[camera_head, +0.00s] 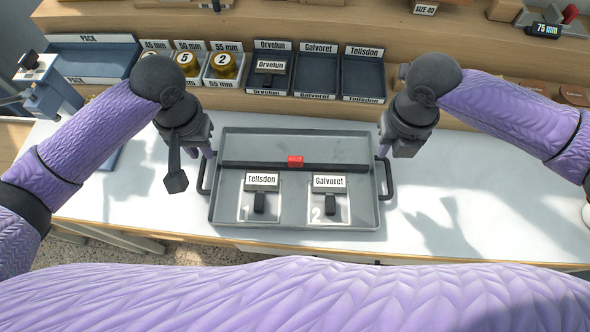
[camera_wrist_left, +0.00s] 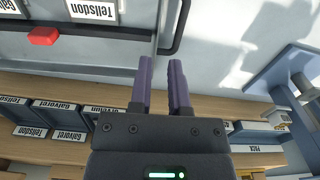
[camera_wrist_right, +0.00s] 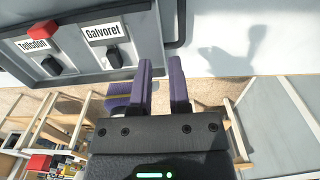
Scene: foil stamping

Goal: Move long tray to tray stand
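The long tray (camera_head: 230,150) is a grey tray lying flat on the white worktop, with a dark handle at each short end. It holds a red block (camera_head: 295,161) on a dark bar and two labelled pieces, Tellsdon (camera_head: 261,182) and Galvoret (camera_head: 329,184). My left gripper (camera_head: 207,152) is open near the left handle (camera_wrist_left: 184,25). My right gripper (camera_head: 383,150) is open near the right handle (camera_wrist_right: 181,22). In both wrist views the fingers are apart with nothing visible between them. I cannot identify the tray stand.
A wooden shelf (camera_head: 220,25) runs behind the worktop, with labelled Orvelun (camera_head: 270,73), Galvoret (camera_head: 316,75) and Tellsdon (camera_head: 363,78) bins and a PACK tray (camera_head: 92,65). A blue-grey device (camera_head: 47,90) stands at far left. The worktop (camera_head: 470,200) is clear right of the tray.

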